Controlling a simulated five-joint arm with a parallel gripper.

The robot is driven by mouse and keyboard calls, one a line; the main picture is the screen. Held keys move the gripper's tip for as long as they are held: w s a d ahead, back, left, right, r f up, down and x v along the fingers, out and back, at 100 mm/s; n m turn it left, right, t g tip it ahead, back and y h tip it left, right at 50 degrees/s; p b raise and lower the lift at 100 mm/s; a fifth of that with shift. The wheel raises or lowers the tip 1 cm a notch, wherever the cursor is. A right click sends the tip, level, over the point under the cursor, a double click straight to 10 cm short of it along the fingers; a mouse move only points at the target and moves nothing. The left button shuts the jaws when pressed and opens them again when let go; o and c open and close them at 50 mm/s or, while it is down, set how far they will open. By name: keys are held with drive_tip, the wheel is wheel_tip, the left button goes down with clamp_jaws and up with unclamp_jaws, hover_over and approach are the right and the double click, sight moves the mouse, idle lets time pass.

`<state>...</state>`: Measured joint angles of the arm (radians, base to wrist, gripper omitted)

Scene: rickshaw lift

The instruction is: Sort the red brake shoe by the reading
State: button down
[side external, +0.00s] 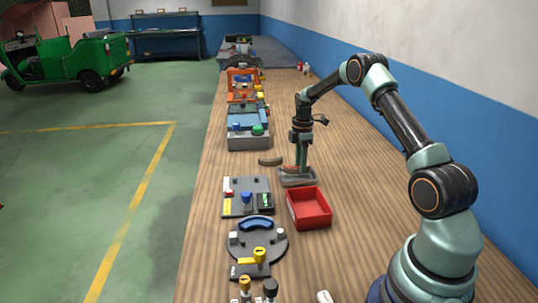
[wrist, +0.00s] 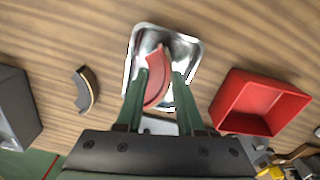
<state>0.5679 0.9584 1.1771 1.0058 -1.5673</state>
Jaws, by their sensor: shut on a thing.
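The curved red brake shoe (wrist: 157,80) stands out against a shiny metal tray (wrist: 191,50) in the wrist view. My gripper (wrist: 163,82) is shut on the shoe, with one green finger on each side of it. In the side external view my gripper (side external: 301,168) points straight down at the metal tray (side external: 298,182), and the shoe is mostly hidden there. I cannot tell whether the shoe touches the tray floor. A panel with a small dark display (side external: 265,201) lies left of the red bin; its green reading is too small to make out.
An open, empty red bin (side external: 309,208) stands just in front of the tray. A dark and tan curved shoe (wrist: 86,90) lies left of the tray. A round grey fixture (side external: 257,240) with a blue curved part is nearer. Grey and orange fixtures stand farther back. Wood right of the tray is clear.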

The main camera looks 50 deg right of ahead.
drive_tip(key=shift+f, duration=0.15)
idle(0.6)
drive_tip(key=shift+c, duration=0.2)
unclamp_jaws()
idle(0.4)
drive_tip(key=shift+r, duration=3.55)
